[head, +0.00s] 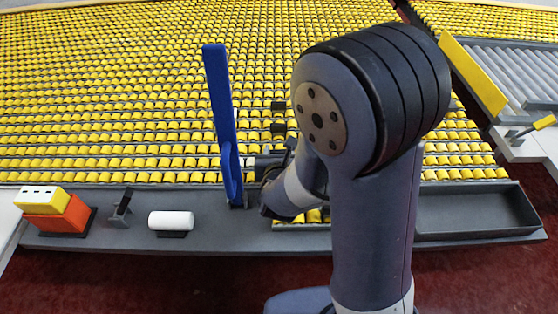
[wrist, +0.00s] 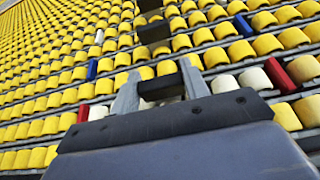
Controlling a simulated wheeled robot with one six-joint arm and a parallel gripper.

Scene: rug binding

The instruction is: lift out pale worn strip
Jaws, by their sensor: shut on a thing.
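The pale worn strip (wrist: 255,78) shows in the wrist view as a row with off-white pieces and a red piece near each end. Off-white pieces also show at its left, beside the red one. A dark grip block (wrist: 160,87) sits in its middle. My gripper (wrist: 160,88) has its two grey fingers closed on the sides of this block. My gripper's palm hides part of the row, and I cannot tell whether the strip is raised.
Yellow rows (head: 130,80) fill the surface beyond, with more dark blocks (wrist: 153,33) in line. A blue upright piece (head: 220,100) stands close left of my arm. The front ledge holds a white cylinder (head: 171,220), an orange-yellow block (head: 62,212) and an empty dark tray (head: 475,212).

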